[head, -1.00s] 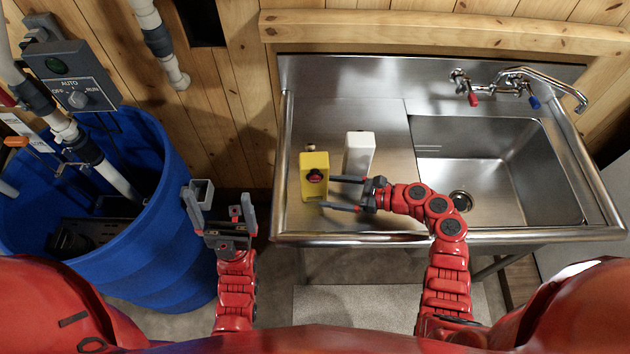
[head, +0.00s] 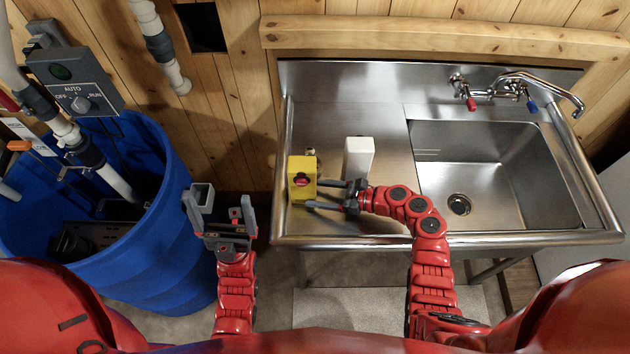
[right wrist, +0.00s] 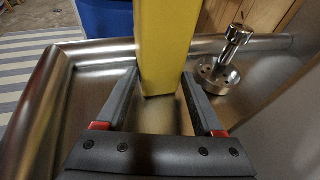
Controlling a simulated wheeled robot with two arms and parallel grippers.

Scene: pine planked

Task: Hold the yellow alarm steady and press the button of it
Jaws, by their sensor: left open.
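The yellow alarm (head: 303,165) stands at the left end of the steel counter, its red button (head: 301,180) showing in the head view. My right gripper (head: 311,195) reaches it from the right. In the right wrist view the alarm (right wrist: 165,40) is between the two fingertips (right wrist: 160,78), one close against each side, and the fingers look closed on its lower part. The button is not seen there. My left gripper (head: 220,212) is open and empty, left of the counter and apart from the alarm.
A white box (head: 358,160) stands on the counter just behind my right gripper. A metal post on a round base (right wrist: 220,75) stands near the alarm. The sink basin (head: 490,185) is to the right. A blue barrel (head: 165,235) is left of my left gripper.

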